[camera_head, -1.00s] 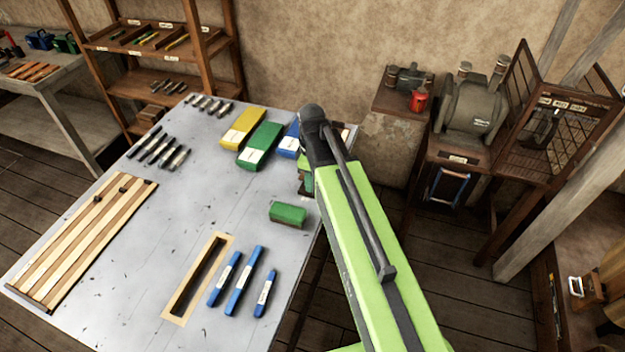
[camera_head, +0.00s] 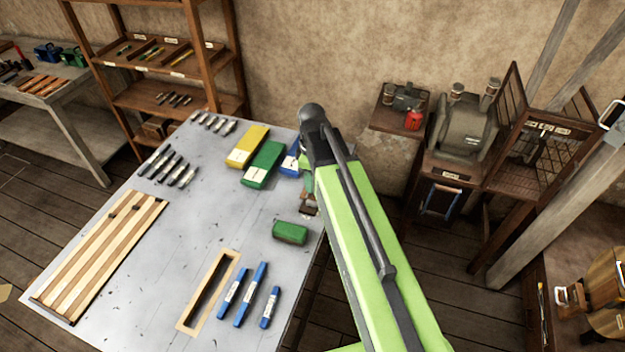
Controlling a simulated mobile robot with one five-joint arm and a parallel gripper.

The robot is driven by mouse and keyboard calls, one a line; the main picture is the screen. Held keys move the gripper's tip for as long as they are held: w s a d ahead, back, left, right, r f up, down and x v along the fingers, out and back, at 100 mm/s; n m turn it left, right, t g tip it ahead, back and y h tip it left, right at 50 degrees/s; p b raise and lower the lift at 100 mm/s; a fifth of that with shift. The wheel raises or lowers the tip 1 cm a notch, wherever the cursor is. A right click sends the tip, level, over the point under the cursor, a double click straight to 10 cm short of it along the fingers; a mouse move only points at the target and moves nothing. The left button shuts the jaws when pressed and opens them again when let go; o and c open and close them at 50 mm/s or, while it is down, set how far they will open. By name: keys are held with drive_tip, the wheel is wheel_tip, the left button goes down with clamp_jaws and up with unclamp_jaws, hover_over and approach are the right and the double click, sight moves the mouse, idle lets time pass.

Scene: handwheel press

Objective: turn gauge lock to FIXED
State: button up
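I cannot pick out a gauge lock or a FIXED mark in this view. My green arm rises from the bottom right to a dark elbow beside the right edge of the grey worktable (camera_head: 170,235). Its far end is hidden behind the upper link. My gripper cannot be made out, nor whether it holds anything. A small brown and green part (camera_head: 308,205) shows just left of the arm; what it is cannot be told.
The table bears a striped wooden board (camera_head: 98,258), a slotted wooden frame (camera_head: 208,293), blue bars (camera_head: 250,295), a green block (camera_head: 290,232) and larger yellow, green and blue blocks. A grinder-like machine (camera_head: 462,130) and mesh cage (camera_head: 545,155) stand right. Floor (camera_head: 440,270) shows between.

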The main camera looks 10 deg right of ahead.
wheel_tip(320, 180, up, 7)
drive_tip(key=p, duration=0.5)
drive_tip(key=shift+r+p, duration=0.2)
drive_tip(key=shift+p, duration=0.15)
